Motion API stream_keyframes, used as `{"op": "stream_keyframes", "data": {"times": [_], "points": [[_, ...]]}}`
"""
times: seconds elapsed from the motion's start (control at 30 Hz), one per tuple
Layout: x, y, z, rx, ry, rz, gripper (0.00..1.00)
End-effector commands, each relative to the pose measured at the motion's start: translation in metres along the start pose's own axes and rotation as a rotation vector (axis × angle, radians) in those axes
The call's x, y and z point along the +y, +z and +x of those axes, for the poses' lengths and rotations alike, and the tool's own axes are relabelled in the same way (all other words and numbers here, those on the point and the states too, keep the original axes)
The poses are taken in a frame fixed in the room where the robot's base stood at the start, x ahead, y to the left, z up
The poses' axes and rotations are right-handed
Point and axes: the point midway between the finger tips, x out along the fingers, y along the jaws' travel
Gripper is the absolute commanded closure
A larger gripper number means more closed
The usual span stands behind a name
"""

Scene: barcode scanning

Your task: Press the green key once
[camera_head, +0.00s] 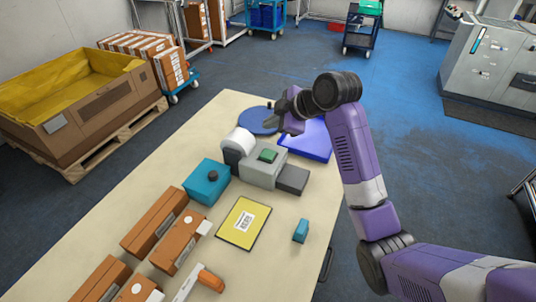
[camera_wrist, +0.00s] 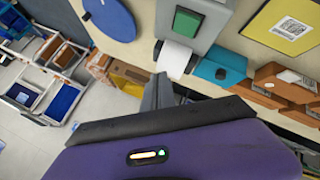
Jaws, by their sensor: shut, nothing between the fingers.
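The green key (camera_head: 268,156) is a raised square button on top of a grey box (camera_head: 256,174) near the far part of the table. The green key also shows at the top of the wrist view (camera_wrist: 187,22), uncovered. My gripper (camera_head: 270,114) is above the far end of the table, beyond the grey box in the head view, and apart from the key. In the wrist view its dark fingers (camera_wrist: 161,92) are together and empty, below the key and the white paper roll (camera_wrist: 173,59).
The paper roll stands left of the grey box, and a dark block (camera_head: 292,179) sits to its right. A blue disc (camera_head: 251,122) and blue tray (camera_head: 318,142) lie behind.

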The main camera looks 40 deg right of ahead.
Motion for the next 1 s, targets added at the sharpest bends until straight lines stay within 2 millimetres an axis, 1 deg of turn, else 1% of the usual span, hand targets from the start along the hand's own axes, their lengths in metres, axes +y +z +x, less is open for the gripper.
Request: {"op": "stream_keyframes", "data": {"times": [0.6, 0.77, 1.0], "points": [[-0.038, 0.038, 0.052, 0.001, -0.001, 0.003, 1.00], [-0.042, 0.042, 0.058, 0.000, 0.000, 0.001, 1.00], [-0.042, 0.042, 0.058, 0.000, 0.000, 0.001, 1.00]]}}
